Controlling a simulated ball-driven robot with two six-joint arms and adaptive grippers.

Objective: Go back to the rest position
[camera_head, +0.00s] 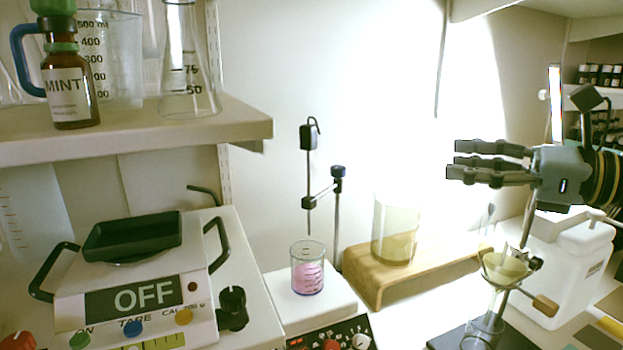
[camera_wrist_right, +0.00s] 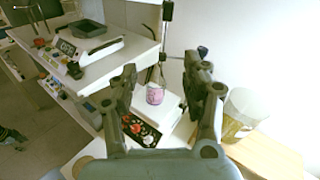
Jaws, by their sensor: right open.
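My right gripper (camera_head: 452,161) is raised at the right of the head view, its dark fingers pointing left. It is in the air in front of the bright back wall, above the glass funnel (camera_head: 505,268). In the right wrist view the same gripper (camera_wrist_right: 165,85) has its two fingers spread, with nothing between them. The beaker of pink liquid (camera_wrist_right: 155,94) shows beyond the gap, apart from the fingers. My left gripper is not seen in the head view.
A balance (camera_head: 140,295) reading OFF stands at left below a shelf (camera_head: 130,133) with a MINT bottle (camera_head: 70,85) and glassware. The pink beaker (camera_head: 308,268) sits on a stirrer plate. A wooden stand (camera_head: 365,285) holds a large beaker (camera_head: 396,230). A white jug (camera_head: 568,268) stands right.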

